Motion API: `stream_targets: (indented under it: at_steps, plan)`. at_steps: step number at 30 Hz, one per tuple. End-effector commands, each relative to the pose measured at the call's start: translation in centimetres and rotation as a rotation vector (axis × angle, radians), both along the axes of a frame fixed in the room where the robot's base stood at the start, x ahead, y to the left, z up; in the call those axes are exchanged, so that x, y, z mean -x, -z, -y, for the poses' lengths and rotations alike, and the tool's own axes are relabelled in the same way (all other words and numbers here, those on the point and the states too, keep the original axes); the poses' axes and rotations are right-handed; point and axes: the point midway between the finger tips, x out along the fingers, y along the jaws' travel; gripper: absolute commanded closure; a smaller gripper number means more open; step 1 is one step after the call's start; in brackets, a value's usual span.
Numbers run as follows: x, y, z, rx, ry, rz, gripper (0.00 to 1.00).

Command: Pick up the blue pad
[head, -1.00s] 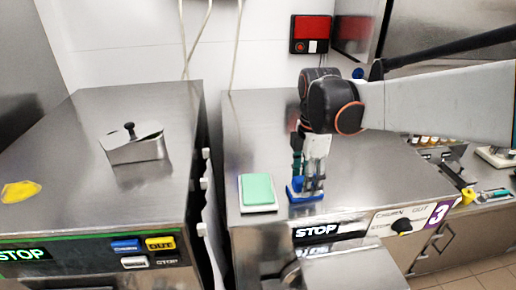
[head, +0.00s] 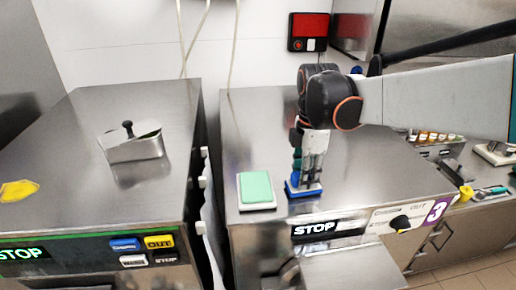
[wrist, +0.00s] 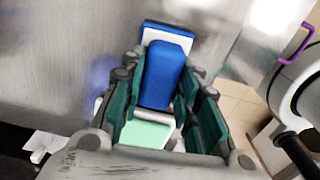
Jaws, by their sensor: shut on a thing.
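The blue pad (head: 292,190) sits on a white base at the front of the right-hand freezer's steel top, partly covered by my fingers. In the wrist view the blue pad (wrist: 165,75) is a tall rounded block between my two green-lined fingers, with its white base showing beyond it. My gripper (head: 308,182) points down over the pad and is shut on it. My gripper's fingers (wrist: 164,88) flank the pad in the wrist view. I see no clear gap between the pad and the freezer top.
A mint-green pad (head: 256,187) on a white base lies just left of the blue one. A metal container with a black-knobbed lid (head: 133,142) and a yellow piece (head: 18,190) are on the left freezer. A narrow gap separates the freezers. The steel top behind is clear.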

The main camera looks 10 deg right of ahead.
Motion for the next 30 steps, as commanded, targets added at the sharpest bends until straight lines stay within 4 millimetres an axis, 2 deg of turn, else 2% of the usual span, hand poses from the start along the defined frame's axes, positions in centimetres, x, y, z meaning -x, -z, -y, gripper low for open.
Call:
stream_targets:
  at_steps: [4, 7, 15, 21, 25, 30]
  plan:
    - [0.4, -1.7, -0.2, 0.000, -0.004, 0.000, 0.95]
    - [0.5, -3.7, -0.3, 0.000, -0.006, 0.000, 0.95]
    - [0.5, -11.2, -0.4, 0.000, -0.007, 0.000, 0.95]
    - [0.5, -15.7, -0.4, 0.000, -0.007, 0.000, 0.95]
    - [0.5, -17.7, -0.4, 0.000, -0.007, 0.000, 0.95]
    - [0.5, -19.0, -0.4, 0.000, -0.007, 0.000, 0.95]
